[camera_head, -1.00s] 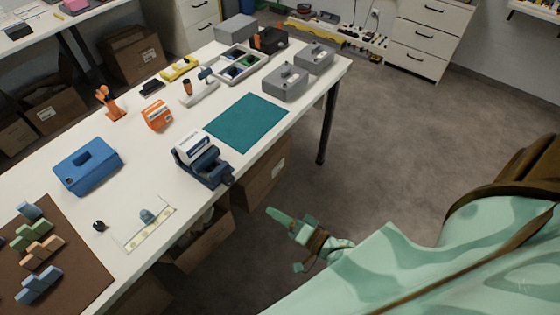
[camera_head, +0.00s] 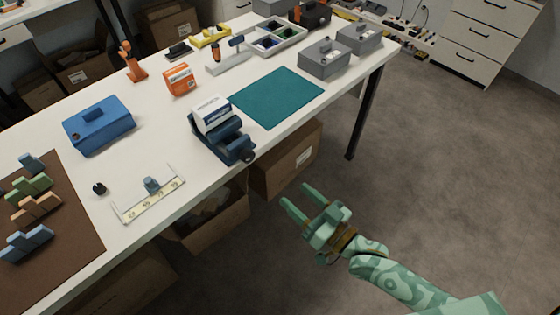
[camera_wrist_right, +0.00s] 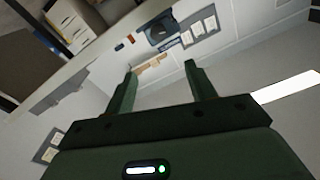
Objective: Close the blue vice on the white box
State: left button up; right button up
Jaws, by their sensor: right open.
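The blue vice (camera_head: 226,144) sits at the front edge of the white table in the head view, with its dark handle end at the table's edge. The white box (camera_head: 212,113) sits in the vice, toward its far left side; I cannot tell whether both jaws touch it. My right gripper (camera_head: 298,199) is green, open and empty. It is off the table, in front of and below the vice, over the floor. In the right wrist view its two fingers (camera_wrist_right: 160,82) stand apart with nothing between them. My left gripper is not in view.
A teal mat (camera_head: 277,97) lies right of the vice. A blue toolbox (camera_head: 99,125), an orange box (camera_head: 180,79) and a clear tray with a scale (camera_head: 152,200) are on the table. Cardboard cartons (camera_head: 285,163) stand beneath the front edge. The floor at right is clear.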

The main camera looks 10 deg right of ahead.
jog(key=n, duration=0.1)
jog(key=n+b, duration=0.2)
jog(key=b, duration=0.2)
send_near(251, 158)
jog(key=x, duration=0.8)
jog(key=shift+s, duration=0.1)
jog(key=shift+w+a+r, duration=0.15)
jog(key=shift+w+a, duration=0.15)
jog(key=shift+w, duration=0.15)
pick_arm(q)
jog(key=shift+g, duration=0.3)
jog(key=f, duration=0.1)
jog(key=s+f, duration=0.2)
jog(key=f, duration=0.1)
pick_arm(e)
jog(key=c, duration=1)
